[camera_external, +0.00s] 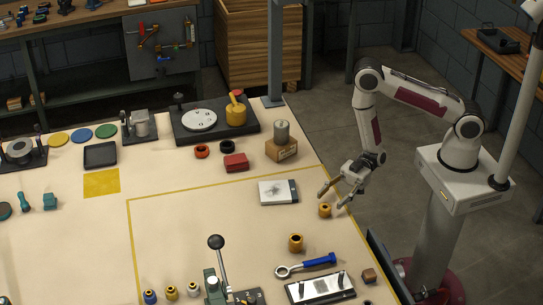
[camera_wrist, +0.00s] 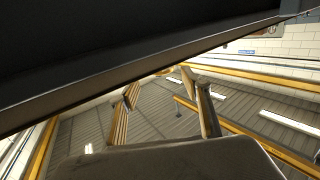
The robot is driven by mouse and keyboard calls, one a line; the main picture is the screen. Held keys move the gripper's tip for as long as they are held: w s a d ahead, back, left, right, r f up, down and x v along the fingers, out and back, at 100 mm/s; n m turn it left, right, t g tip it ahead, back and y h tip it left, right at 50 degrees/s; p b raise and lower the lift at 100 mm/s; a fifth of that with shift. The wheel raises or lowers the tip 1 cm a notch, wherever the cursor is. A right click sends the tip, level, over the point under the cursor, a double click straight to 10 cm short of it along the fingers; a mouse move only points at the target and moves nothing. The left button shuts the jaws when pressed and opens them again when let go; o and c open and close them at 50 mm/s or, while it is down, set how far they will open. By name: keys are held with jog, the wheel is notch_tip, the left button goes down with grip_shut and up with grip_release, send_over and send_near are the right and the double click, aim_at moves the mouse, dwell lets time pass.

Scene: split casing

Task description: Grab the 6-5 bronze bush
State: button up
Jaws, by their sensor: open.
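Two bronze-coloured bushes stand on the workbench in the external view. A smaller bush (camera_external: 325,210) is at my fingertips, and a larger bush (camera_external: 296,242) is farther toward the front. I cannot read any marking, so I cannot tell which is the 6-5 bush. My gripper (camera_external: 331,201) is open and low over the bench's right side, its fingers spread around or just beside the smaller bush; contact is unclear. In the wrist view my open gripper (camera_wrist: 168,98) shows two fingers, with a small tan shape partly hidden beyond them that I cannot identify.
A blue-handled ring wrench (camera_external: 308,265) lies in front of the larger bush. A white-and-dark box (camera_external: 278,192) lies left of my gripper. A lever press (camera_external: 217,270) stands at front left. Bare bench lies left of the bushes. The bench's right edge is close to my gripper.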

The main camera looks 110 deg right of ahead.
aim_at(325, 207)
dwell(0.3)
jog(key=shift+a+x, duration=0.25)
jog(key=shift+x, duration=2.2)
jog(key=shift+f, duration=0.15)
jog(key=shift+c, duration=0.4)
grip_shut()
